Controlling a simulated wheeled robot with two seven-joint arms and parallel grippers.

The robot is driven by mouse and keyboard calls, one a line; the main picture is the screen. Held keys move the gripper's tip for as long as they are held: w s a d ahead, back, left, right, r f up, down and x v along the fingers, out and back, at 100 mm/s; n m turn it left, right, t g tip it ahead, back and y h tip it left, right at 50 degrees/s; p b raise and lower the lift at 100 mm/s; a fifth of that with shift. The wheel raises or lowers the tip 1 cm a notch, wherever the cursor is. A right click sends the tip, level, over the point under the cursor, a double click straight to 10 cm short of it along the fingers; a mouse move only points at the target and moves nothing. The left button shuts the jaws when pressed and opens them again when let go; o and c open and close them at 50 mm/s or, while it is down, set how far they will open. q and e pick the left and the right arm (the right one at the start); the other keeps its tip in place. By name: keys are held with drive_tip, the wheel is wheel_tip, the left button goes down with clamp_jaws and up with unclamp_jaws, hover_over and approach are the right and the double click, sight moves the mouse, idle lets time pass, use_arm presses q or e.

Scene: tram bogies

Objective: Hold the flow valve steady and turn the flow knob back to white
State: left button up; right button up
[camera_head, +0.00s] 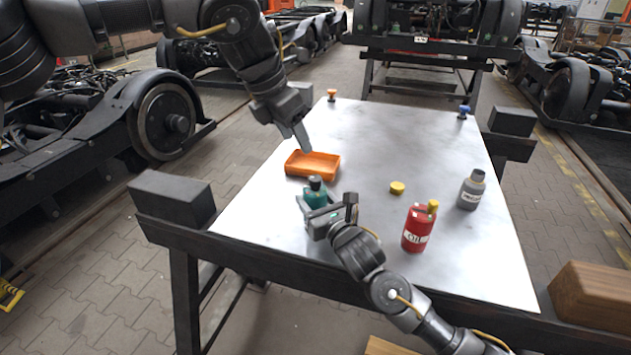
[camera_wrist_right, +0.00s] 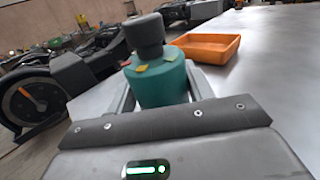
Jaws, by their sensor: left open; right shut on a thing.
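The flow valve is a teal cylinder (camera_wrist_right: 160,84) with a dark grey knob (camera_wrist_right: 145,32) on top; colored marks, red, yellow and green, show on its upper face. In the head view the teal body (camera_head: 315,199) stands upright near the front left of the table, with its dark knob (camera_head: 315,183) above. My right gripper (camera_head: 322,212) is shut on the teal body, one finger on each side. My left gripper (camera_head: 305,148) is open and empty, pointing down above the orange tray, behind the valve and apart from it. No white mark is visible on the valve.
An orange tray (camera_head: 290,166) lies just behind the valve. A red oil can (camera_head: 416,232), a grey bottle (camera_head: 470,192) and a yellow cap (camera_head: 397,187) stand to the right. An orange knob (camera_head: 331,94) and a blue one (camera_head: 463,111) sit at the back. The table's middle (camera_head: 370,145) is clear.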

drive_tip(key=o, duration=1.1)
